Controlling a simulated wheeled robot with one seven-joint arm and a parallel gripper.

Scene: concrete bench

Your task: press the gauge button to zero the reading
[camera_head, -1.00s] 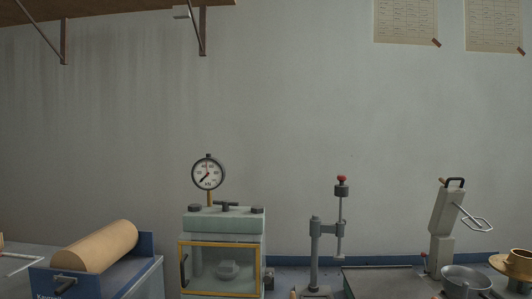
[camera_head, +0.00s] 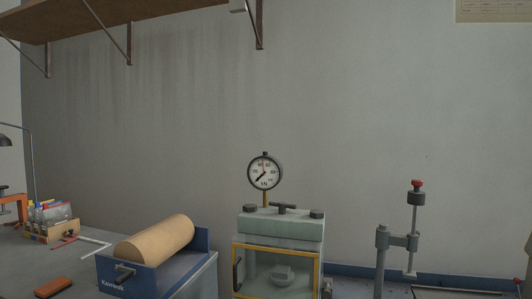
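A round dial gauge (camera_head: 265,172) with a white face and dark rim stands on a short brass stem on top of a grey-green press. A small dark knob (camera_head: 265,154) sits at the top of the gauge rim; I cannot tell whether it is the button. The gauge has a red mark near the top and a black needle pointing to the lower left. My gripper is not in this view.
The press (camera_head: 281,228) has a yellow-framed clear front. A blue holder with a brown roll (camera_head: 155,240) stands left of it. A grey stand with a red knob (camera_head: 416,184) stands right. A wooden shelf (camera_head: 80,15) overhangs at upper left.

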